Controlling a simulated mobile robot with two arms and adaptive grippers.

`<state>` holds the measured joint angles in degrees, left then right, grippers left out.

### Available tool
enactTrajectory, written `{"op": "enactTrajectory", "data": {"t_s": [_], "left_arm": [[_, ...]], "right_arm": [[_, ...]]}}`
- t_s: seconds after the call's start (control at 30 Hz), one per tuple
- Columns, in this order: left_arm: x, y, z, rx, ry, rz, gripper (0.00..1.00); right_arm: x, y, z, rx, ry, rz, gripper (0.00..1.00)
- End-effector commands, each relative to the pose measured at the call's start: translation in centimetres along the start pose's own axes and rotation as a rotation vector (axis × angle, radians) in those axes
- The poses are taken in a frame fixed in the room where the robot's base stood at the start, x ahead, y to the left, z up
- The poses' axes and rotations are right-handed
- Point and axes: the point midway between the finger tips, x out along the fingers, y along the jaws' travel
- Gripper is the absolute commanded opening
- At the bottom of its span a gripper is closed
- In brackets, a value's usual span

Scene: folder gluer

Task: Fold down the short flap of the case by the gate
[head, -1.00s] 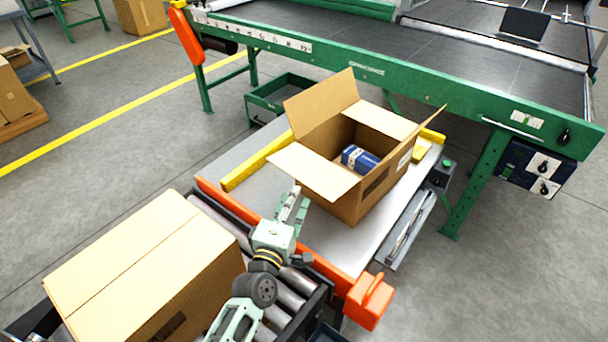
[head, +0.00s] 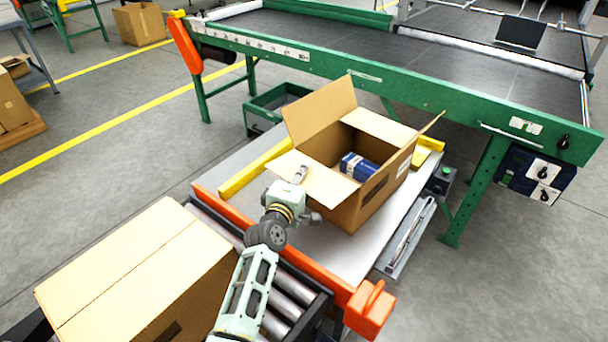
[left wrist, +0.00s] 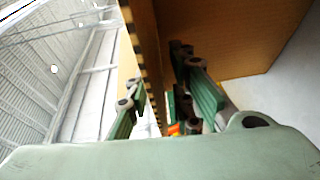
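The open brown case (head: 375,200) stands on the grey table with a blue packet (head: 358,167) inside. Its front-left short flap (head: 322,184) sticks outward towards my left arm. A tall flap (head: 320,108) stands up at the back left, and other flaps are also open. My left gripper (head: 301,174) is at the outer edge of the front-left flap. In the left wrist view, the cardboard edge (left wrist: 143,65) runs between its two spread fingers (left wrist: 160,100); firm contact cannot be seen. My right gripper is out of view.
An orange bar (head: 270,246) runs along the table's front edge, beside rollers carrying a closed carton (head: 140,275). A yellow rail (head: 245,175) lies left of the case. A green conveyor (head: 400,92) stands behind. Bare table (head: 350,255) lies in front of the case.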

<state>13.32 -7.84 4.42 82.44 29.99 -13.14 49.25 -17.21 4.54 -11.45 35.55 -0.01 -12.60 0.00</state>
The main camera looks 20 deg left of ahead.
Motion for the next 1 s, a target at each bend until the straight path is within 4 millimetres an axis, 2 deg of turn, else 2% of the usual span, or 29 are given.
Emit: {"op": "enactTrajectory", "data": {"t_s": [0.27, 0.53, 1.0], "left_arm": [[0.24, -0.03, -0.01, 0.000, 0.000, 0.000, 0.21], [0.22, -0.02, -0.02, 0.000, 0.000, 0.000, 0.00], [0.21, -0.04, -0.02, 0.001, 0.000, 0.000, 0.00]], "right_arm": [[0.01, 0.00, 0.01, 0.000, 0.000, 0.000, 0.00], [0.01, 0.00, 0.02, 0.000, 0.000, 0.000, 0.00], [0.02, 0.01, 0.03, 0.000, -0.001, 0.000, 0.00]]}}
